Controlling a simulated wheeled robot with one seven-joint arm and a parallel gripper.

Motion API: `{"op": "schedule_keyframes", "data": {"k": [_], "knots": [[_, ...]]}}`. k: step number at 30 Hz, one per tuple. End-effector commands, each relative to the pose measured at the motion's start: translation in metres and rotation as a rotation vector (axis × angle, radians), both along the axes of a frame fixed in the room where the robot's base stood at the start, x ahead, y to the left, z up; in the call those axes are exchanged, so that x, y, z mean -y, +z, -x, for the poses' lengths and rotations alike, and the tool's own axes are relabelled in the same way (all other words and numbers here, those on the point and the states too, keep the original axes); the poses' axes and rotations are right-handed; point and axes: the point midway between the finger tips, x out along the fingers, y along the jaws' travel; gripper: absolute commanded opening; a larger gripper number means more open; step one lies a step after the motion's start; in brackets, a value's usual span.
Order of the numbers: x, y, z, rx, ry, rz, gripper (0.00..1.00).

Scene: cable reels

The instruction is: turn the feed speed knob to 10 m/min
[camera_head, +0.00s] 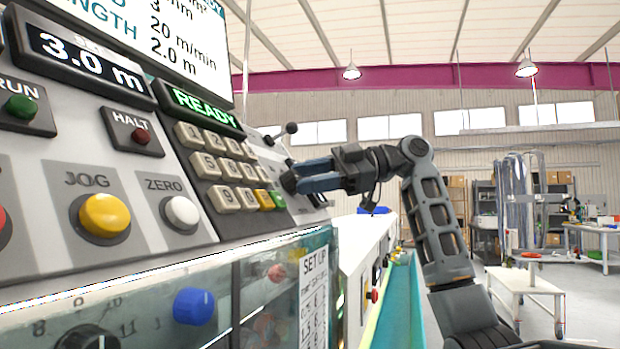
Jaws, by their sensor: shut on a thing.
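The feed speed knob (288,182) is a small dark knob on the right end of the sloped control panel (215,232), right of the keypad. My gripper (296,179), with blue-grey fingers, reaches in from the right and is shut on it. The fingers hide most of the knob, so its pointer and scale cannot be read. The screen (165,35) at the top shows 20 m/min and 2.0 m; its upper lines are cut off.
A lever (291,128) with a black ball stands just above my gripper. A keypad (225,168), yellow JOG button (104,215) and white ZERO button (181,213) lie left. A green READY sign (205,107) is lit. Open floor and a white cart (525,282) are at right.

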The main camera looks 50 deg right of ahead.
Motion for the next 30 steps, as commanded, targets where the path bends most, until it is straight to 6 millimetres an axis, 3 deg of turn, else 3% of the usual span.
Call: {"op": "schedule_keyframes", "data": {"k": [8,9,16,25,30], "knots": [[0.0,-0.001,0.0,0.0,0.002,0.001,0.12],[0.0,-0.001,0.0,0.0,0.002,0.001,0.45],[0.0,0.0,0.0,-0.001,0.001,0.0,0.67],[0.002,0.0,0.002,-0.001,0.0,-0.001,0.68],[0.018,0.004,0.015,0.0,-0.002,-0.001,0.68]]}}
